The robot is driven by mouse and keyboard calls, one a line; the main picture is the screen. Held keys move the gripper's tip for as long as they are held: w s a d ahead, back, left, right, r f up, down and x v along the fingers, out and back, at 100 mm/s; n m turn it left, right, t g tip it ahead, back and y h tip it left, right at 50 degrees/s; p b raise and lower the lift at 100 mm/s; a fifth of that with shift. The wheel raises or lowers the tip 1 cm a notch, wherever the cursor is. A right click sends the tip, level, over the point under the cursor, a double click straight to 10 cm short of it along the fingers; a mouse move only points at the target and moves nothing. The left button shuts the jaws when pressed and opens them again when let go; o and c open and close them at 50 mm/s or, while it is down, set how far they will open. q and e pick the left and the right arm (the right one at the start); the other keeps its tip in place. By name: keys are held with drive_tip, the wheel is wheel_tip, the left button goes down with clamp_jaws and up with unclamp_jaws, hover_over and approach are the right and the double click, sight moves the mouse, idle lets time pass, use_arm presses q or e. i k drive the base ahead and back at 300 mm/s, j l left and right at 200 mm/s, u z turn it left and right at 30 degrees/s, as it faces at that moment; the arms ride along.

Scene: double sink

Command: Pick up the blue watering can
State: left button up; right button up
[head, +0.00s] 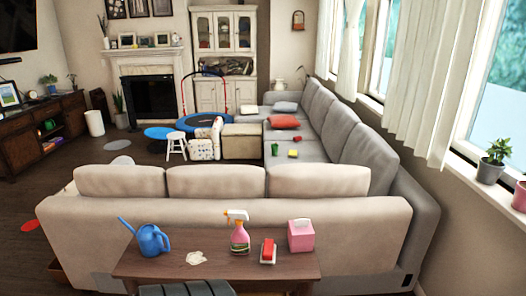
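The blue watering can (152,241) stands upright near the left end of the wooden table (225,268) in the head view. Its long spout points up and to the left, and its handle is on the right side. Nothing touches it that I can see. Neither of my grippers is in view.
The table also holds a crumpled white cloth or tissue (195,258), a pink spray bottle (239,238), a red item (268,250) and a pink tissue box (301,236). A beige sofa (225,220) stands behind the table. A grey slatted thing (187,289) shows at the front edge.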

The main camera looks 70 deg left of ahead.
sight(149, 238)
drive_tip(key=u, duration=3.1)
